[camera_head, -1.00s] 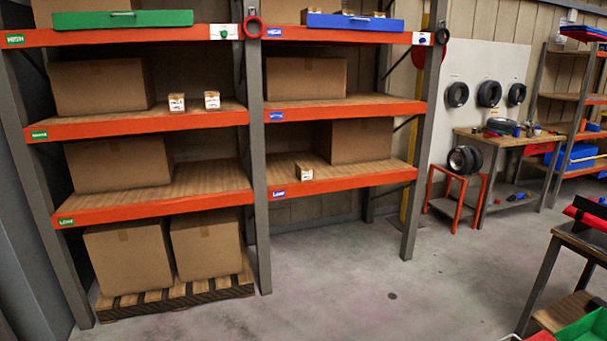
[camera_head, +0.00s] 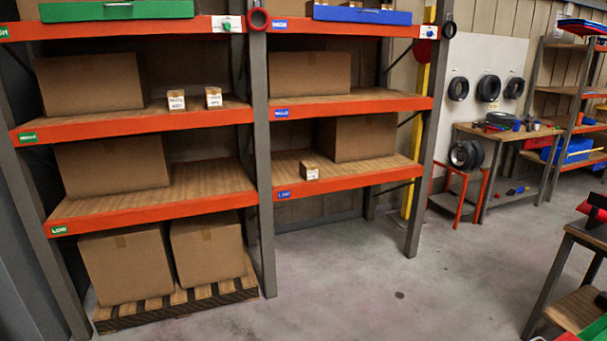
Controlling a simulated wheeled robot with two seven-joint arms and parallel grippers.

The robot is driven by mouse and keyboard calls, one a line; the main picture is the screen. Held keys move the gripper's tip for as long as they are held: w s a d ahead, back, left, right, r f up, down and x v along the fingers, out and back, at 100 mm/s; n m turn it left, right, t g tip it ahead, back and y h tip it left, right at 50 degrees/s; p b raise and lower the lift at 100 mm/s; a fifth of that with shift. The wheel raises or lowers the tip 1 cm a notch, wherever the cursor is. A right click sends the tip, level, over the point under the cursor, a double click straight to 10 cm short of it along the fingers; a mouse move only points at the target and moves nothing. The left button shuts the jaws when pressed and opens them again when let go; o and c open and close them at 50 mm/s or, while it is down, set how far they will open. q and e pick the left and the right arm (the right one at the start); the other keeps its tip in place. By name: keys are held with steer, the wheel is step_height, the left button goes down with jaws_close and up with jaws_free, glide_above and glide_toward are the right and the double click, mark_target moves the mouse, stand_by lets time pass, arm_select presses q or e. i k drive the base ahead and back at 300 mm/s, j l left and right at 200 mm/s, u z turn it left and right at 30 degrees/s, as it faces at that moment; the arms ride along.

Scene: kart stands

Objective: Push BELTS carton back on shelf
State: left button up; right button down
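Three small labelled cartons stand near the front edges of the orange shelves, and their print is too small to read, so I cannot tell which is BELTS. Two of them, a left carton (camera_head: 176,99) and a right carton (camera_head: 213,97), stand side by side on the left bay's middle shelf (camera_head: 140,122). The third small carton (camera_head: 309,171) stands alone at the front of the right bay's low shelf (camera_head: 350,179). Neither of my grippers is in view.
Large brown boxes (camera_head: 90,83) fill parts of the shelves. Two more stand on a pallet (camera_head: 180,307) on the floor. A grey upright (camera_head: 259,170) divides the bays. A workbench (camera_head: 510,135) stands back right. The concrete floor (camera_head: 400,270) in front is mostly clear.

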mark_target(309, 169)
steer(key=i+j, duration=1.35)
steer(key=i+l, duration=0.05)
steer(key=i, duration=0.05)
